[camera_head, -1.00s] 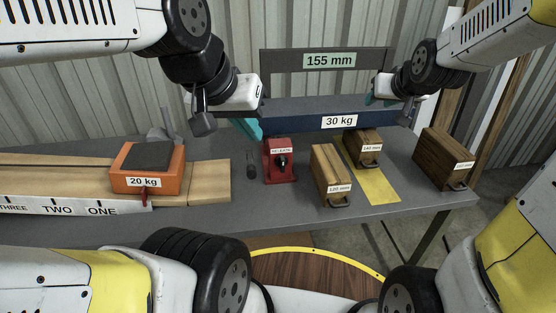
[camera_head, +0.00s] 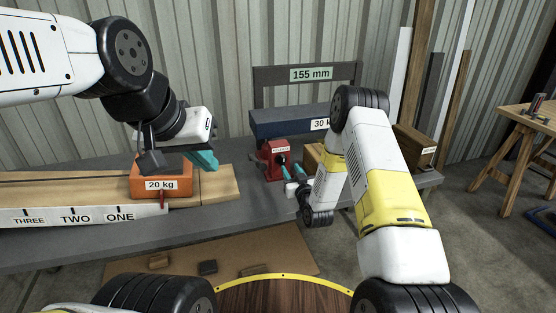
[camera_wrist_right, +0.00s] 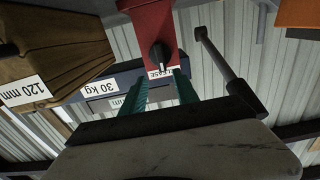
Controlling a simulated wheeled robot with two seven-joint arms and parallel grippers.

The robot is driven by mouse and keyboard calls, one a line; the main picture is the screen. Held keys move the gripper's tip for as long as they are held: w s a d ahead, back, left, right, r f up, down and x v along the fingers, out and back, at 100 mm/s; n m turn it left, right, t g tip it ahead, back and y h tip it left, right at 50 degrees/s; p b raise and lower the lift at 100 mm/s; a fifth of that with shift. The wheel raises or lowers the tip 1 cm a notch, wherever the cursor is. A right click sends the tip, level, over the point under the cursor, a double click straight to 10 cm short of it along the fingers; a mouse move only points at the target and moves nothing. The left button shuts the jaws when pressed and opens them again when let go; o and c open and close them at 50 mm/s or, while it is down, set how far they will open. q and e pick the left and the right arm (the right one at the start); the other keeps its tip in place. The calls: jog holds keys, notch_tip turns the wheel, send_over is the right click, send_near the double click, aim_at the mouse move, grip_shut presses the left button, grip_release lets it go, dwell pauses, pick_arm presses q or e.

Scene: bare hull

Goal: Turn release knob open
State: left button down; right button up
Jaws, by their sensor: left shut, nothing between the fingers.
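The red release box (camera_head: 270,153) stands on the grey bench, with a small dark knob (camera_head: 282,159) on its front face. My right gripper (camera_head: 291,166) is in front of the box, its teal fingers apart and pointing at the knob. In the right wrist view the black knob (camera_wrist_right: 160,56) on the red box (camera_wrist_right: 147,24) lies beyond the gap between the open fingers (camera_wrist_right: 160,86). Nothing is between the fingers, and I see no contact with the knob. My left gripper (camera_head: 207,160) is shut and empty, close to the orange 20 kg block.
The blue 30 kg beam (camera_head: 284,122) lies behind the red box, below the 155 mm plate (camera_head: 310,73). The orange 20 kg block (camera_head: 150,183) is at left. My right arm partly hides wooden blocks. A dark handled rod (camera_wrist_right: 228,72) shows beside the box in the wrist view.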

aim_at(284, 160)
jog(key=x, duration=0.7)
jog(key=shift+w+a+f, duration=0.15)
jog(key=shift+w+a, duration=0.05)
jog(key=shift+a, duration=0.05)
grip_shut()
